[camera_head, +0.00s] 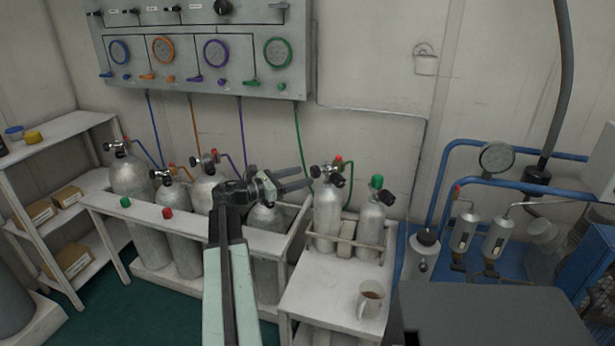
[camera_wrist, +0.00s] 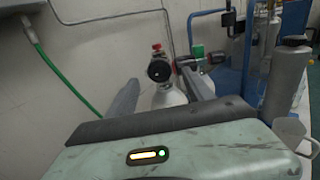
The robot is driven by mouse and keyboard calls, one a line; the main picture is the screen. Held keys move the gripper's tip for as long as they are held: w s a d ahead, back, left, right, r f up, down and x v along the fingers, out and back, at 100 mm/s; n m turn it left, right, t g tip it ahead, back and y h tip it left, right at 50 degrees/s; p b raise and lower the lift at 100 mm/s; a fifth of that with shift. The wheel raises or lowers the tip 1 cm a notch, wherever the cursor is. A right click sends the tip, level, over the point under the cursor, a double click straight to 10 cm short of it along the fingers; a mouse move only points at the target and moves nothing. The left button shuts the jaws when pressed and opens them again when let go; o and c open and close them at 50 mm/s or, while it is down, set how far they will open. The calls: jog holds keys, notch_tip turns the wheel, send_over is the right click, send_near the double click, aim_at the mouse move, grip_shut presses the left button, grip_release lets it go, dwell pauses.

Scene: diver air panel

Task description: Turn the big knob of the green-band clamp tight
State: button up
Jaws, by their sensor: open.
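A black round knob (camera_head: 316,171) sits on the clamp at the top of a grey cylinder (camera_head: 327,215) on the white stand. A red cap shows above this clamp, and the green hose (camera_head: 299,140) runs down towards it. I cannot make out a green band. In the wrist view the black knob (camera_wrist: 159,71) faces me between my two fingers. My gripper (camera_head: 308,178) is open and empty, its fingers pointing at the knob from the left. The wrist view shows both fingers of my gripper (camera_wrist: 160,80) apart, with a gap before the knob; contact is not visible.
A second cylinder (camera_head: 370,222) with a green cap (camera_head: 377,182) stands just right. A mug (camera_head: 370,299) is on the white stand (camera_head: 315,285). Several racked cylinders stand left, below the gauge panel (camera_head: 200,50). Blue pipework (camera_head: 435,185) is at right.

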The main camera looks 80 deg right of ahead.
aim_at(312, 173)
jog(key=x, duration=0.3)
jog(key=shift+d, duration=0.1)
grip_shut()
jog(key=m, duration=0.4)
grip_release()
jog(key=v, duration=0.7)
jog(key=shift+w+a, duration=0.25)
jog(key=shift+w, duration=0.05)
